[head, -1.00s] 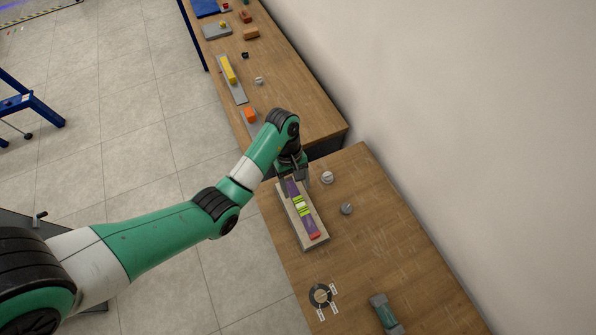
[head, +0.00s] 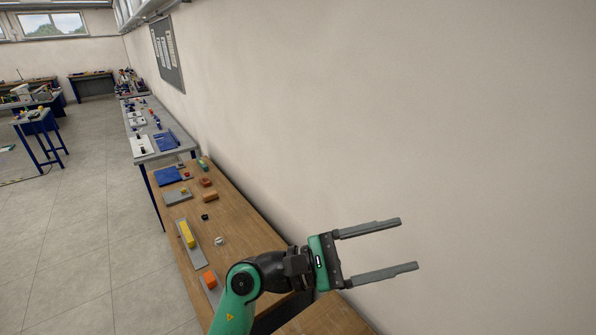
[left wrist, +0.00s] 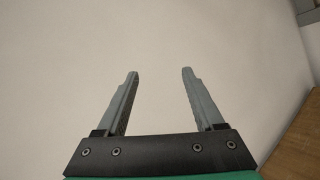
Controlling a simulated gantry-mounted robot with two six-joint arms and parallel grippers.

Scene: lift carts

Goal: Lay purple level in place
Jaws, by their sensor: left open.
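The purple level is not in view now in either the head view or the left wrist view. My left gripper (head: 408,243) is raised in front of the wall, with its two long grey fingers wide apart and nothing between them. In the left wrist view the same gripper (left wrist: 160,72) is open and empty, facing the pale wall. My right gripper is not in view.
A wooden table (head: 232,212) runs along the wall below my left arm. It bears a grey board with a yellow bar (head: 187,233), an orange block (head: 210,279), a brown block (head: 210,197) and a blue tray (head: 168,176). Open floor lies left.

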